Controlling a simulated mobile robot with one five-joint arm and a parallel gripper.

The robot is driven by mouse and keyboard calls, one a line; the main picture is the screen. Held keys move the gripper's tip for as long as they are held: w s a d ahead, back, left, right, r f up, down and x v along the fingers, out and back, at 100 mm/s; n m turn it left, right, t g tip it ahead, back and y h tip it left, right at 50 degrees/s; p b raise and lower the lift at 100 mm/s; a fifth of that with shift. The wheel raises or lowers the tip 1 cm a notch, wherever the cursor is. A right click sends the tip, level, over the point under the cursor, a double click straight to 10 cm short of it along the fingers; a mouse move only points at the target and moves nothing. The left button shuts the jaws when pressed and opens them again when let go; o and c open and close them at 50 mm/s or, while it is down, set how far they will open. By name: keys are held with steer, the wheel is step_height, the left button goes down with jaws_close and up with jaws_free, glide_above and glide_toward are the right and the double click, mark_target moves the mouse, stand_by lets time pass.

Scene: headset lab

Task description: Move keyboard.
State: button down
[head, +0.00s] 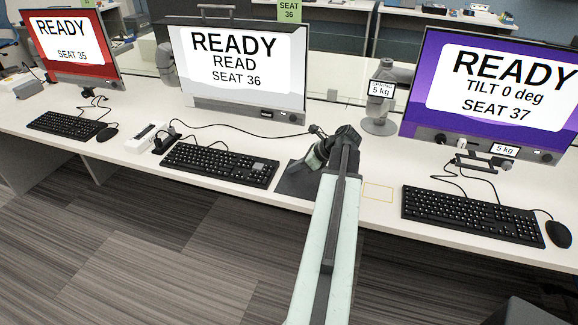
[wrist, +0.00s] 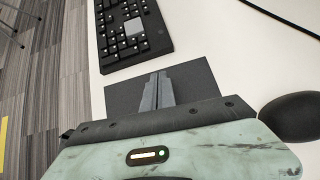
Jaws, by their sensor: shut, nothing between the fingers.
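A black keyboard (head: 220,165) lies on the white desk in front of the seat 36 monitor, with a grey square patch near its right end. Its end with the patch also shows at the top of the wrist view (wrist: 130,33). My gripper (head: 312,160) is to the right of this keyboard, over a dark mat (head: 297,182), apart from the keyboard. In the wrist view its fingers (wrist: 160,80) are together and empty above the mat (wrist: 195,78). Other black keyboards lie at seat 35 (head: 66,125) and seat 37 (head: 470,215).
A dark mouse (wrist: 290,117) sits beside my gripper. A white box (head: 147,138) and cables lie left of the seat 36 keyboard. A yellow outlined rectangle (head: 378,192) marks bare desk on the right. Monitors (head: 238,65) stand behind.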

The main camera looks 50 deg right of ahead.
steer(key=r+p+v, duration=0.1)
steer(key=p+v, duration=0.5)
steer(key=v, duration=0.3)
steer(key=n+g+y, duration=0.1)
steer(key=n+g, duration=0.2)
steer(key=n, duration=0.4)
glide_above(268, 184)
step_height(268, 184, down, 3)
steer(key=shift+r, duration=0.1)
steer(key=w+a+f+n+g+h, duration=0.1)
steer(key=w+a+n+g, duration=0.1)
steer(key=a+n, duration=0.6)
steer(key=w+a+f+n+g+h, duration=0.1)
steer(key=a+n, duration=0.8)
steer(key=a, duration=1)
steer(key=w+a+f+n+g+h, duration=0.1)
steer(key=w+a+f+n+g, duration=0.1)
steer(key=w+a+n, duration=0.3)
steer(key=a+n, duration=0.4)
steer(key=a, duration=0.5)
steer(key=shift+f+g, duration=0.2)
steer(key=shift+g, duration=0.1)
